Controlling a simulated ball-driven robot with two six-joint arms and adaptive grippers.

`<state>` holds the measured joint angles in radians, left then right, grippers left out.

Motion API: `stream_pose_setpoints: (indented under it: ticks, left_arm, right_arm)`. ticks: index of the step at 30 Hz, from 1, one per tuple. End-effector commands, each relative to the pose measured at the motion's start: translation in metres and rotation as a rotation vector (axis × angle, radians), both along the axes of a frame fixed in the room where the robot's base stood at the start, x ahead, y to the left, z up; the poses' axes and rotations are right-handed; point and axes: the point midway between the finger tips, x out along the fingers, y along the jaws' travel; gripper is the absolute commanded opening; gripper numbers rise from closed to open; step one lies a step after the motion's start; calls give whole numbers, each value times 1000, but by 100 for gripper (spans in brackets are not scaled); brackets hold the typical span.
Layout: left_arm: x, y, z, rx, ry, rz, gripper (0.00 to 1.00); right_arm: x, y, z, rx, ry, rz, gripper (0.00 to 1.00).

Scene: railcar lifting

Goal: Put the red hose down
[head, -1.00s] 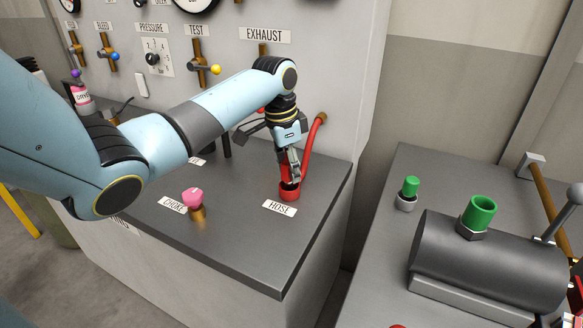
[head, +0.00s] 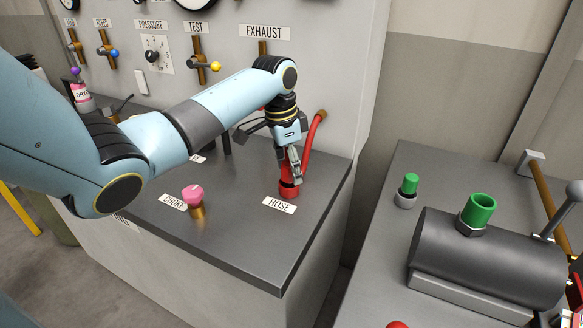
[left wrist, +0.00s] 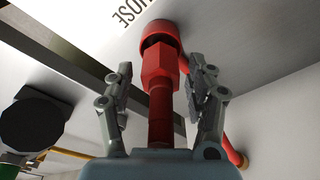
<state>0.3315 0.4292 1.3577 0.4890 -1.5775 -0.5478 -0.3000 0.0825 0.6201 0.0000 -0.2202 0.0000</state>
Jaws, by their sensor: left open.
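The red hose (head: 312,140) rises from the right back of the console and curves down to its red end fitting. In the left wrist view the red hose fitting (left wrist: 157,75) stands in or against a round red socket (left wrist: 160,32) beside the HOSE label. The socket also shows in the head view (head: 289,191). My left gripper (head: 294,178) points down over the fitting. In the left wrist view its fingers (left wrist: 158,88) are open, one on each side of the fitting, with gaps between. Whether the fitting is fully seated cannot be told. My right gripper is not in view.
A pink-topped brass knob (head: 194,198) stands on the console (head: 235,235) left of the socket. A wall panel with several valves and labels is behind. A second bench (head: 385,250) at right holds a dark cylinder (head: 480,255) and green fittings.

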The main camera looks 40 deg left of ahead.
Motion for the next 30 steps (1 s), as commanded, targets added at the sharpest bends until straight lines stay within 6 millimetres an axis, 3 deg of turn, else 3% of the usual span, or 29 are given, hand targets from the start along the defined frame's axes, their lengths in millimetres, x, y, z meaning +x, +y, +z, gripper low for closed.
stream_pose_setpoints:
  ticks: [15, 21, 30]
  left_arm:
    - [-13, 8, 101, 4, -4, 0, 56]
    - [-15, 8, 114, 2, -1, 0, 56]
    - [-15, 8, 115, 0, -1, 0, 56]
  right_arm:
    - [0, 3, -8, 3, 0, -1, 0]
    - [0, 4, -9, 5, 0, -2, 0]
    - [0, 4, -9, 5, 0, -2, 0]
